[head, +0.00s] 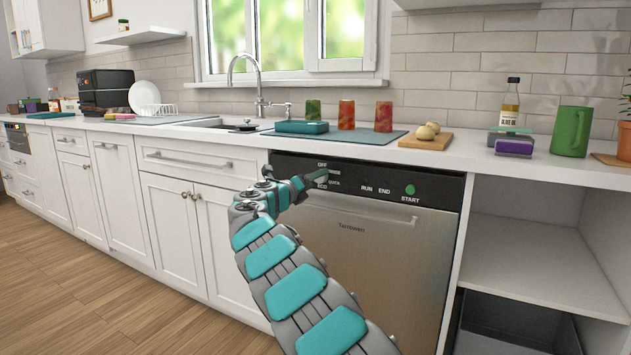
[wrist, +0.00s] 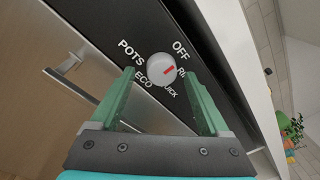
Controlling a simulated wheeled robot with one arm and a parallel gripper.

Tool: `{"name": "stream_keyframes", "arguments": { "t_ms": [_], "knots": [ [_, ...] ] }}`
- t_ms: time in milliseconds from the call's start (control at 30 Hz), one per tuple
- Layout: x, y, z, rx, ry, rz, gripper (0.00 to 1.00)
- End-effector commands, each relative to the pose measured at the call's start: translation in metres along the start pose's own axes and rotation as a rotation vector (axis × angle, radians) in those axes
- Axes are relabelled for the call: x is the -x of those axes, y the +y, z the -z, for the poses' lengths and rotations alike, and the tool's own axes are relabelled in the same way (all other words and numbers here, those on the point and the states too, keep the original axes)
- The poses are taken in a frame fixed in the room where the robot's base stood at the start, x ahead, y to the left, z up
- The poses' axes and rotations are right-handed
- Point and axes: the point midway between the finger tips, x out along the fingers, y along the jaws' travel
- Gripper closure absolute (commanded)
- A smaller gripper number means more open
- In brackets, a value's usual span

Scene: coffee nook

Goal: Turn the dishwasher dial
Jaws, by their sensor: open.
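The dishwasher (head: 400,245) is a steel-fronted unit with a black control panel under the counter. In the head view my gripper (head: 312,179) is at the panel's left part and hides the dial.
A green START button (head: 410,190) is on the panel's right. The dishwasher handle (wrist: 66,64) shows at left in the wrist view. The counter above holds jars, a cutting board (head: 427,140) and a green mug (head: 571,131). An open shelf (head: 530,250) is at right.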

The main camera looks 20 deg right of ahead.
Motion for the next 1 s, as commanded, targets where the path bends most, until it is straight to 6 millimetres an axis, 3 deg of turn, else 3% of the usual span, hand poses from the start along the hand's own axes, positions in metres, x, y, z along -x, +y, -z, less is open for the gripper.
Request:
{"name": "stream_keyframes", "arguments": {
  "t_ms": [467, 1000],
  "knots": [
    [-0.0090, -0.0019, -0.0005, -0.001, -0.001, 0.002, 0.22],
    [-0.0088, -0.0016, -0.0004, -0.001, -0.001, 0.002, 0.83]
  ]
}}
